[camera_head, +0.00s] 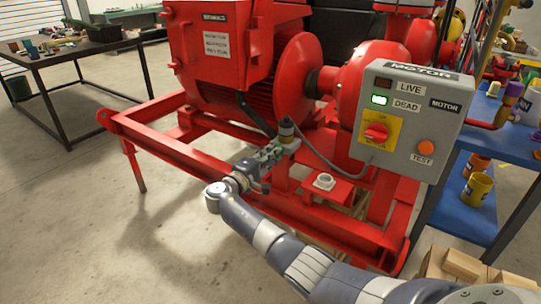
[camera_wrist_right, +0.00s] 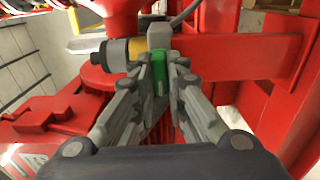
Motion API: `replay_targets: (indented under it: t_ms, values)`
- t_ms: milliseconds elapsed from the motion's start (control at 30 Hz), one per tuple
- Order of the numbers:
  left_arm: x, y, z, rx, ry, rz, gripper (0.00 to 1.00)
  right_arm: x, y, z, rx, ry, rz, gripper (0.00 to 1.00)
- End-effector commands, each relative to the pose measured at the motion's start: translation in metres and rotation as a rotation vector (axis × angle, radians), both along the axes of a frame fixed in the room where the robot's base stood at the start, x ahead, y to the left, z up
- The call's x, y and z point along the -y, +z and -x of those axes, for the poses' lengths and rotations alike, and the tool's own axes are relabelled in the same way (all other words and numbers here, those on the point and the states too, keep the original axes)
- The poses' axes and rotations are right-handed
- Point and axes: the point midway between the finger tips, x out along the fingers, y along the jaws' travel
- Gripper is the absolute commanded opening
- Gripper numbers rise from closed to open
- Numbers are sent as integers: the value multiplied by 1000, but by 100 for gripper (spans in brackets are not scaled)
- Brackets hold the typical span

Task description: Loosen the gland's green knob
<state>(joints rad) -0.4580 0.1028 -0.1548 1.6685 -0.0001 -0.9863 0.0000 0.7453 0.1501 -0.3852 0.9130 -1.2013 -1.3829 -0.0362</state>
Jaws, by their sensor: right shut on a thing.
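The green knob (camera_wrist_right: 158,84) shows in the right wrist view between my right gripper's fingers (camera_wrist_right: 165,80), which are closed around it; they hide part of it. A grey block (camera_wrist_right: 160,36) is just beyond it, beside a dark and grey cylinder with a yellow band (camera_wrist_right: 118,52). In the head view my right gripper (camera_head: 268,156) is at the red frame, right by the dark-topped cylinder (camera_head: 287,130), and a little green shows at its fingertips. I cannot tell if the knob has turned. My left gripper is not in view.
A grey motor box (camera_head: 412,120) with a lit green DEAD lamp stands to the right. A grey cable runs from it toward the cylinder. A pale hex fitting (camera_head: 324,182) sits on the red frame (camera_head: 190,150) nearby.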

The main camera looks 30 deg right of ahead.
Motion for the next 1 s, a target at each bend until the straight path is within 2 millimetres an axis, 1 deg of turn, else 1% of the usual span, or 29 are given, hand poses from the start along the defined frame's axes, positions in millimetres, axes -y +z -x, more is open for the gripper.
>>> replay_targets:
  t_ms: [200, 233, 300, 600, 700, 767, 867, 1000]
  values:
    - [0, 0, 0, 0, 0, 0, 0, 0, 2, -1, 1, 2, 4, 0]
    - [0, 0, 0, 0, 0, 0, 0, 0, 2, -1, 1, 2, 4, 20]
    - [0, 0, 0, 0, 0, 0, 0, 1, 2, -1, 1, 2, 4, 33]
    - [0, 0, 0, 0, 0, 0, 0, 0, 0, 0, 1, 1, 2, 33]
    - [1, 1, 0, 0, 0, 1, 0, -4, 0, 1, 0, 2, 1, 33]
    - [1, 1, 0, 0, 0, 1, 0, -10, 0, 3, 1, 4, 0, 33]
    - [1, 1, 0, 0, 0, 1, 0, -24, 0, 9, 2, 4, -1, 33]
    - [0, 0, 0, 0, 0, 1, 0, -53, -1, 20, 1, 5, -2, 33]
